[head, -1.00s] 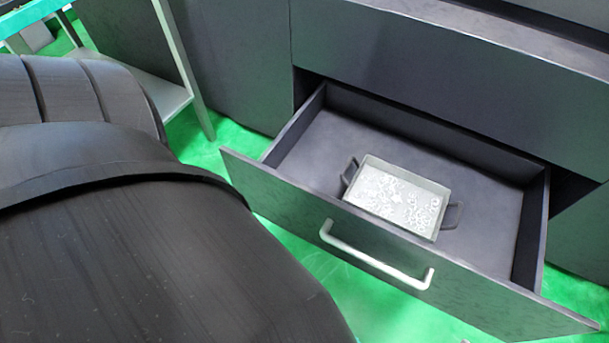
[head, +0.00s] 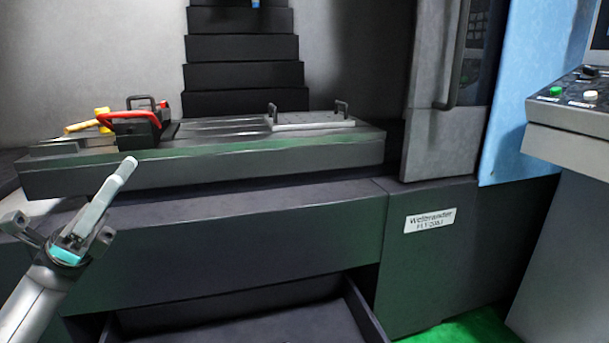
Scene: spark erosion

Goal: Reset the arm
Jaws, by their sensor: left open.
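My left arm comes in from the lower left in the head view. Its gripper (head: 72,212) is open, with its fingers spread wide apart and nothing between them. It is in front of the dark machine front, below the machine table. My right gripper is not in view.
The machine table (head: 270,152) carries a red-handled dark block (head: 135,128), a yellow item (head: 85,124) and a plate with two handles (head: 312,122). An open drawer (head: 362,308) is partly visible below. A control panel (head: 570,98) stands at the right. Green floor (head: 455,332) shows at the lower right.

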